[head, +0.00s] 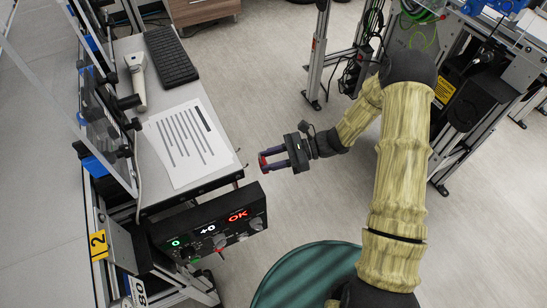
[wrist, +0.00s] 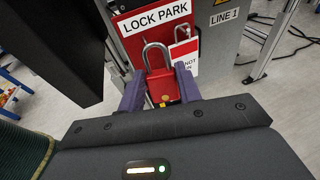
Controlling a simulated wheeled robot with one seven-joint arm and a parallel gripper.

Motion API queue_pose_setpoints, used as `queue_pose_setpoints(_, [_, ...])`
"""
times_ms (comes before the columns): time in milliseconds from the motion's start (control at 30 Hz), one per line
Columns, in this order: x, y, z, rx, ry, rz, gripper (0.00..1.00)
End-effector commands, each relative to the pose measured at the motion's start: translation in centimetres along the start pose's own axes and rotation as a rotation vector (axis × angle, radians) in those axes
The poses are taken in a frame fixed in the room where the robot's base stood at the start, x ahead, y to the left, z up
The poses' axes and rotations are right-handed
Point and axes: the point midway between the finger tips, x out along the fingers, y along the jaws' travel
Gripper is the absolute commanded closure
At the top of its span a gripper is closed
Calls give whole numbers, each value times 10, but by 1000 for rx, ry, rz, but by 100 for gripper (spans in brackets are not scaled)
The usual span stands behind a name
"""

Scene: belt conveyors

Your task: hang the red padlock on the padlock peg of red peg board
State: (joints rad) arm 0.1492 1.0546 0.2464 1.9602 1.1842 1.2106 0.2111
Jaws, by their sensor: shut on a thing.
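My gripper (wrist: 161,82) is shut on the red padlock (wrist: 163,88), with a purple finger on each side of it. The padlock's metal shackle points up and away from my wrist. The red peg board (wrist: 121,19), lettered LOCK PARK, is just beyond the padlock in the wrist view. The shackle overlaps the board in the picture; I cannot tell whether they touch. I cannot make out the padlock peg. In the head view my gripper (head: 271,160) is right of the desk, with a bit of red padlock (head: 263,161) at its tips. The board is not clear there.
A white tag (wrist: 184,56) with a red top hangs beside the shackle. A LINE 1 plate (wrist: 226,16) is to the right. In the head view, a control box (head: 210,225) and a desk with paper (head: 190,143) lie left of my gripper. Open floor is around it.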

Motion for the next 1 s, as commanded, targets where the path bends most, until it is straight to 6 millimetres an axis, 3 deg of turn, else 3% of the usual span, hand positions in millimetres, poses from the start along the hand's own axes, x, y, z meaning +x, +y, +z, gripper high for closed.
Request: queue_pose_setpoints(1000, [48, 13, 4, -1, -1, 1, 90])
